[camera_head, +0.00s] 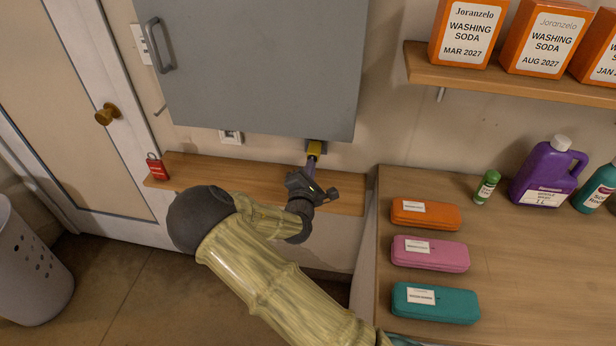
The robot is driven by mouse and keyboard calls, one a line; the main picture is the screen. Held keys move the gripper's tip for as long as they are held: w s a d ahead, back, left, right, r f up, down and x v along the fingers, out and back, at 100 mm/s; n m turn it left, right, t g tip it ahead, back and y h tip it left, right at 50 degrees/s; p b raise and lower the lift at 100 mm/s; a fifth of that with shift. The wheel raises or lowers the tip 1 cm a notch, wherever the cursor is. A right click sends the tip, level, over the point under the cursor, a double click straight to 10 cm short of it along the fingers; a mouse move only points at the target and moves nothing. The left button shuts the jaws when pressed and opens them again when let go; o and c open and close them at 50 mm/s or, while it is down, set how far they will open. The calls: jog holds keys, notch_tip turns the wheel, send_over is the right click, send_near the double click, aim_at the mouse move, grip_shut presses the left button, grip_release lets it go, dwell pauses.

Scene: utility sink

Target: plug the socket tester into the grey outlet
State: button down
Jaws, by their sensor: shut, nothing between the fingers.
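The socket tester, a small yellow block (314,148), is at the grey outlet (324,147), just under the lower edge of the grey cabinet door. It covers most of the outlet's face. I cannot tell from this view how fully it is seated. My gripper (311,163) is shut and empty, its fingertips right below and in front of the yellow tester. I cannot tell whether the fingertips touch it.
A grey cabinet (260,65) hangs right above. A white outlet (231,137) is to the left. A narrow wooden ledge (215,174) runs below, with a red padlock-like item (156,167). A counter (520,260) with cases and bottles is at right.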

jog(key=shift+w+d, duration=0.1)
jog(key=shift+w, duration=0.35)
jog(key=shift+w, duration=0.4)
dwell(0.3)
jog(key=shift+s+a, duration=0.2)
jog(key=shift+s, duration=1.3)
jog(key=s+a+b, duration=0.1)
jog(key=s+a, duration=0.2)
jog(key=s, duration=1.4)
jog(key=shift+a, duration=0.2)
